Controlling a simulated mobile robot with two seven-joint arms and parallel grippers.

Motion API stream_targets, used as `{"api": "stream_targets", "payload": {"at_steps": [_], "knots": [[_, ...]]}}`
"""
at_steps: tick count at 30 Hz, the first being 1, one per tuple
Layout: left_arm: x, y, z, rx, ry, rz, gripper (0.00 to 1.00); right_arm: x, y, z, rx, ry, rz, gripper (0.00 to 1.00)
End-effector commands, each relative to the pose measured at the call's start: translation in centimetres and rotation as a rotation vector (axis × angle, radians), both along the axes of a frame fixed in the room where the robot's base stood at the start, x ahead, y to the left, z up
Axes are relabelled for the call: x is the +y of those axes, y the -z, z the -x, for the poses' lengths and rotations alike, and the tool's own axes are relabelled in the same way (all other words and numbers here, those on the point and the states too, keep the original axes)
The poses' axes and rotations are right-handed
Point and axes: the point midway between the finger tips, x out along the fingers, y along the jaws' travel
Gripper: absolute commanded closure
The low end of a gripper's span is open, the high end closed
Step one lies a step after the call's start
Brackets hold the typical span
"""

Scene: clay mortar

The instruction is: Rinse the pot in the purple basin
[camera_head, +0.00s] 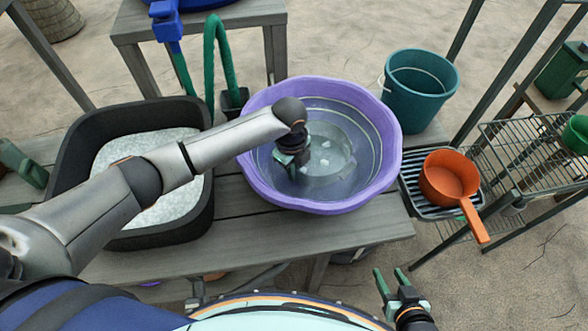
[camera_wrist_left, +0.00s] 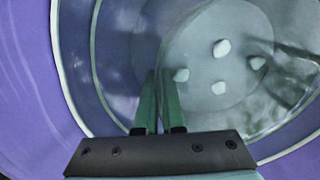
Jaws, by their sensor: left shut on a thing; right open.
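The purple basin (camera_head: 390,140) stands on the grey bench and holds water. In it sits a clear, greyish round pot (camera_head: 333,160) with several white lumps in it. My left gripper (camera_head: 290,168) reaches down into the basin at the pot's left side, its fingertips hidden in the head view. In the left wrist view, the fingers (camera_wrist_left: 157,95) are shut at the pot's near wall; the pot (camera_wrist_left: 235,85) and the purple basin wall (camera_wrist_left: 25,80) show behind them. My right gripper (camera_head: 391,278) is open and empty in front of the bench.
A black tub (camera_head: 75,150) of white granules stands left of the basin, partly under my left arm. A teal bucket (camera_head: 420,90) stands behind right. An orange saucepan (camera_head: 450,180) sits on a dark tray at the right, near a wire rack (camera_head: 510,150).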

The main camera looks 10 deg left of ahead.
Motion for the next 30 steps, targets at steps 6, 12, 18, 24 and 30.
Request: {"api": "stream_targets", "payload": {"at_steps": [6, 12, 18, 24, 30], "knots": [[-0.1, 0.5, -0.1, -0.002, 0.001, 0.002, 1.00, 0.0, 0.1, 0.0, -0.001, 0.000, 0.000, 0.50], [-0.1, 1.0, -0.1, -0.003, 0.001, 0.001, 1.00, 0.0, 0.3, 0.0, -0.001, 0.000, 0.000, 0.50], [-0.1, 1.1, -0.1, -0.003, 0.001, 0.001, 1.00, 0.0, 0.3, 0.0, -0.001, 0.000, 0.000, 0.50], [-0.1, 1.0, -0.1, -0.003, 0.001, 0.001, 1.00, 0.0, 0.2, 0.0, -0.001, 0.000, 0.000, 0.50], [-0.1, 0.8, -0.1, -0.003, 0.000, 0.001, 1.00, 0.0, -0.3, 0.0, -0.001, 0.000, 0.000, 0.50]]}}
